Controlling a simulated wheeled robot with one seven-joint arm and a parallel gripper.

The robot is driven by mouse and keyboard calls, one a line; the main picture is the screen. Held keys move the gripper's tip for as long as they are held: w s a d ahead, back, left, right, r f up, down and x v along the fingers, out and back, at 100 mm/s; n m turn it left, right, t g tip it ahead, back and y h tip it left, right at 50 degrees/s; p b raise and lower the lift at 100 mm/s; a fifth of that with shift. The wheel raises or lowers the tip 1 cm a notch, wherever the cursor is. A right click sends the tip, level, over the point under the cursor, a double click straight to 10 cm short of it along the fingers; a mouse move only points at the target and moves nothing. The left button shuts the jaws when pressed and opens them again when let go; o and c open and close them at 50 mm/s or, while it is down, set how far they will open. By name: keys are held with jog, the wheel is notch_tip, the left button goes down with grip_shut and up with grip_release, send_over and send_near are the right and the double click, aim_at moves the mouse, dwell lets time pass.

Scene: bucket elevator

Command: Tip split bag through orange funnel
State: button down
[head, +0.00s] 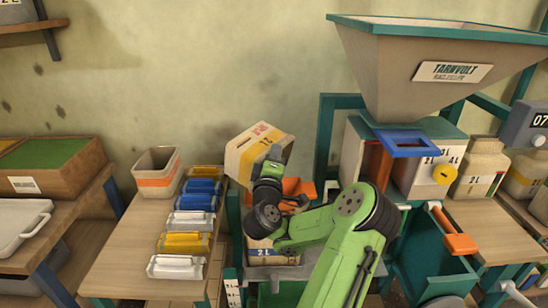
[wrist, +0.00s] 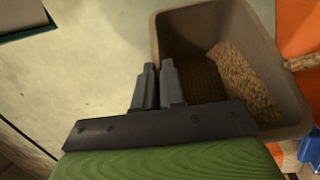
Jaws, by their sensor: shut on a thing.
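The split bag (head: 256,148) is a beige, box-like bag with a yellow band, tilted in the air in the head view. My gripper (wrist: 158,72) is shut on its wall. The wrist view looks into the open bag (wrist: 172,38), where tan grain (wrist: 248,80) lies toward the right side. A tan streak shows past its right wall, against orange. The orange funnel (head: 301,187) is just below and right of the bag in the head view, partly hidden by my arm. A second bag (head: 262,250) marked 2L stands under it, partly hidden.
A bench at left holds an orange-banded bin (head: 157,172) and several blue, white and yellow packs (head: 186,242). Another bag (head: 482,168) stands at the right.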

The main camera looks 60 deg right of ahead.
jog(key=shift+s+a+f+m+h+b, duration=0.15)
jog(key=shift+s+m+b, duration=0.2)
jog(key=shift+b, duration=0.35)
jog(key=shift+s+d+f+m+h+b, duration=0.1)
jog(key=shift+s+m+h+b, duration=0.2)
jog(key=shift+b, duration=0.4)
jog(key=shift+w, duration=0.1)
dwell(0.4)
